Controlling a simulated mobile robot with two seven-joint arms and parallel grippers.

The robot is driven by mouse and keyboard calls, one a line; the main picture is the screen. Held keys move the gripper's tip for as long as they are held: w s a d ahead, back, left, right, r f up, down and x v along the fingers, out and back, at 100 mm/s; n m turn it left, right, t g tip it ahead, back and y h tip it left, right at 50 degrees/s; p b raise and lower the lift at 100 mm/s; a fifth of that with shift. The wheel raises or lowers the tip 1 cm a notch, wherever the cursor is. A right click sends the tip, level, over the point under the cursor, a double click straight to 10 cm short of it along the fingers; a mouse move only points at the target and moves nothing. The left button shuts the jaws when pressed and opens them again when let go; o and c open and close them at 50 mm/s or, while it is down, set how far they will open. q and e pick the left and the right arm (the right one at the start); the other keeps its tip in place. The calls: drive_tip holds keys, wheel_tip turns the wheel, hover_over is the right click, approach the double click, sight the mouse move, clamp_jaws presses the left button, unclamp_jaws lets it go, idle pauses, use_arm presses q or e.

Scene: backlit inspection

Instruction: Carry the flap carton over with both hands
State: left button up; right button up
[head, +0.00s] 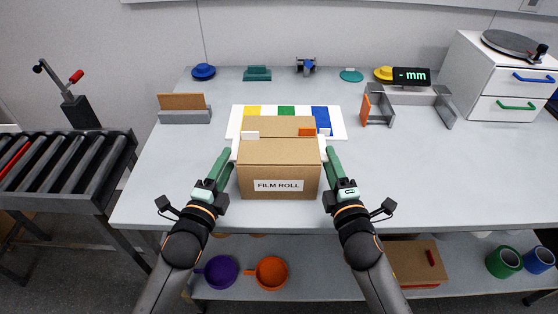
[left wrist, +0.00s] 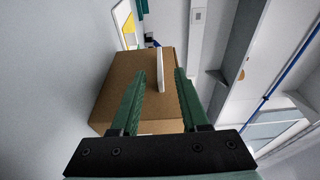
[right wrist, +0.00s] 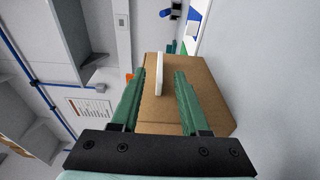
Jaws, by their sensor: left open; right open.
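The brown flap carton (head: 278,168), labelled FILM ROLL, sits near the table's front edge with a raised brown panel at its back. Thin white side flaps stick out from its left (head: 235,148) and right (head: 323,148) sides. My left gripper (head: 224,158) is open beside the left side. In the left wrist view its fingers stand either side of the left white flap (left wrist: 159,68), with gaps. My right gripper (head: 332,157) is open at the right side. In the right wrist view its fingers straddle the right white flap (right wrist: 159,73), also with gaps.
A white board with coloured squares (head: 236,122) lies directly behind the carton. A grey holder (head: 185,117) stands left, and grey brackets with an orange part (head: 378,105) stand right. A white drawer unit (head: 490,75) is far right. The table's right side (head: 440,180) is clear.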

use_arm(q)
drive_tip(key=shift+x, duration=2.5)
use_arm(e)
drive_tip(key=shift+w+a, duration=0.15)
drive_tip(key=shift+w, duration=1.1)
drive_tip(key=shift+w+a, duration=0.15)
drive_tip(key=shift+w, duration=1.05)
use_arm(q)
clamp_jaws()
use_arm(e)
clamp_jaws()
use_arm(q)
drive_tip(key=shift+r, duration=0.1)
